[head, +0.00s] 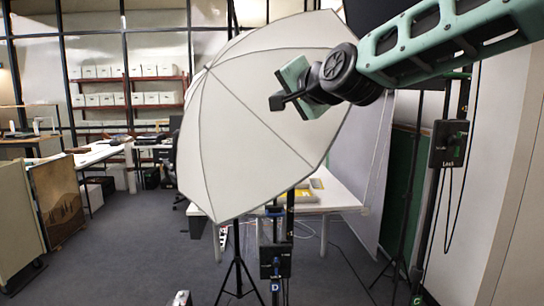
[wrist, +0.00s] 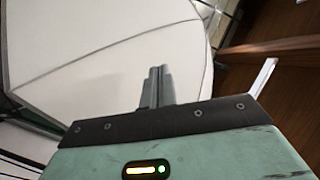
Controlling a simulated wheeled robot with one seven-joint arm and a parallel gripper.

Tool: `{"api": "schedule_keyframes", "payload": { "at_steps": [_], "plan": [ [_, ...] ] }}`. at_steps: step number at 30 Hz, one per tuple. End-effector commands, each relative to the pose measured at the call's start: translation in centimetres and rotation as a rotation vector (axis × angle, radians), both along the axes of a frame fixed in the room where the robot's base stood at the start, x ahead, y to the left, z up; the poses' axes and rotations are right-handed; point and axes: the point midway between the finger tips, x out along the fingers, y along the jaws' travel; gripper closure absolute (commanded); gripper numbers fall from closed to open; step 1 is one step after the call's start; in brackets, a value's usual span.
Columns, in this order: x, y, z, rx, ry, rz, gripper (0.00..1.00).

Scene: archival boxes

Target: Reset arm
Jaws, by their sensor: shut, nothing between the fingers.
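My gripper (head: 281,94) is in the upper middle of the head view, at the end of my green and black arm coming in from the upper right. It overlaps the right part of a large white photo umbrella (head: 235,130) in the picture. In the wrist view my gripper (wrist: 157,75) shows its two grey fingers together with nothing between them. The white umbrella surface (wrist: 80,60) fills much of the wrist view behind the fingers. I cannot tell how close the fingers are to it.
Light stands (head: 275,255) with black boxes stand in front and at the right. A white table (head: 335,196) with a yellow item (head: 316,183) is behind the umbrella. Shelves of white boxes (head: 120,98) line the back left. A framed picture (head: 57,200) leans at left. Grey carpet (head: 130,255) is open at lower left.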

Motion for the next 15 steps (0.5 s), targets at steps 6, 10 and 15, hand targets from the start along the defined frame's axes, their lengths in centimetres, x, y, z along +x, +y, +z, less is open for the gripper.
{"api": "schedule_keyframes", "payload": {
  "at_steps": [6,10,15],
  "plan": [
    [-9.4,1.9,-11.9,-0.383,0.209,0.220,1.00],
    [-15.8,1.0,-18.3,-0.601,0.322,0.369,1.00],
    [-24.6,-2.1,-25.4,-0.868,0.459,0.578,1.00]
  ]
}}
